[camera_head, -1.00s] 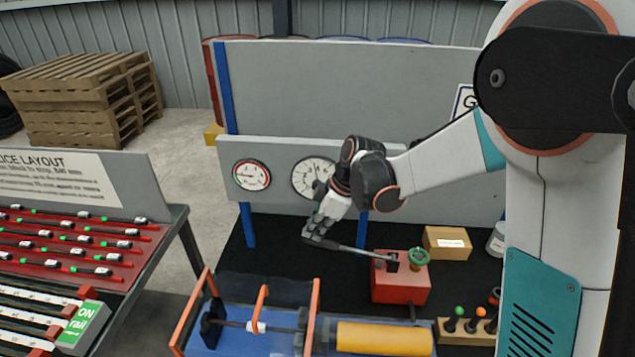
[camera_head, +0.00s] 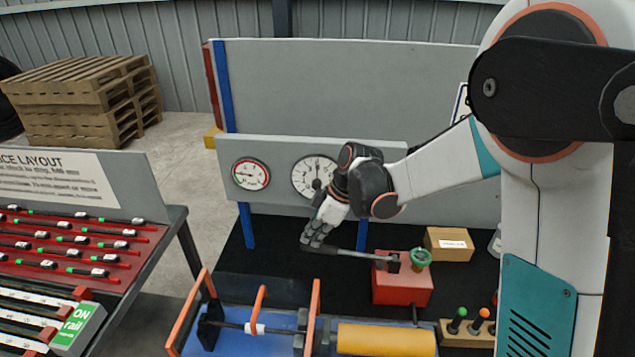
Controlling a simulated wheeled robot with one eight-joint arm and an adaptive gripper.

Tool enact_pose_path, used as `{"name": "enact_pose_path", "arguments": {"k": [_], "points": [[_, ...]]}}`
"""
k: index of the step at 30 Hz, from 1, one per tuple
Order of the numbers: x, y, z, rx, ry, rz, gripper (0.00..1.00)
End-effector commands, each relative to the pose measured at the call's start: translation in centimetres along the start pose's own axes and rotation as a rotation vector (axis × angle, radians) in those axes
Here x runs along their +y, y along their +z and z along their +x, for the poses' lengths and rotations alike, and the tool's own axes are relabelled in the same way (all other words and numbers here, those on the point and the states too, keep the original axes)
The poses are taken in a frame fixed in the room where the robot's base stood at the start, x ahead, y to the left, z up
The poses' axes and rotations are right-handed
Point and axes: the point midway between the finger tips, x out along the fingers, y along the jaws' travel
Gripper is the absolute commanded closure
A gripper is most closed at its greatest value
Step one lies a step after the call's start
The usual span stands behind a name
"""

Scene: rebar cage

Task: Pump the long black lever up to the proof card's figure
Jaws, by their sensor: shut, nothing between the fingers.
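The long lever (camera_head: 352,253) runs left from the red pump box (camera_head: 402,288) and tilts slightly up toward its far end. My gripper (camera_head: 312,242) is at the lever's left end, shut with nothing between its fingers. The fingers touch or nearly touch the lever tip; I cannot tell which. A large white dial (camera_head: 312,177) hangs on the grey panel, partly hidden by my wrist, with its needle pointing roughly up. A smaller red-and-green dial (camera_head: 251,174) is to its left. A green knob (camera_head: 421,256) sits on the pump box. I cannot make out the proof card.
A cardboard box (camera_head: 449,244) stands behind the pump. A blue bench rig with an orange-framed guard (camera_head: 193,313) and a yellow cylinder (camera_head: 386,339) is in front. A wooden block with coloured knobs (camera_head: 469,325) is at right. A red rack (camera_head: 75,245) is at left.

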Motion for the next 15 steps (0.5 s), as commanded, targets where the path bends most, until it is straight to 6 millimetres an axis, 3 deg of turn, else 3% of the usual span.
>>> {"name": "enact_pose_path", "arguments": {"k": [15], "points": [[0.01, 0.30, 0.87, -0.001, 0.000, 0.000, 1.00]]}}
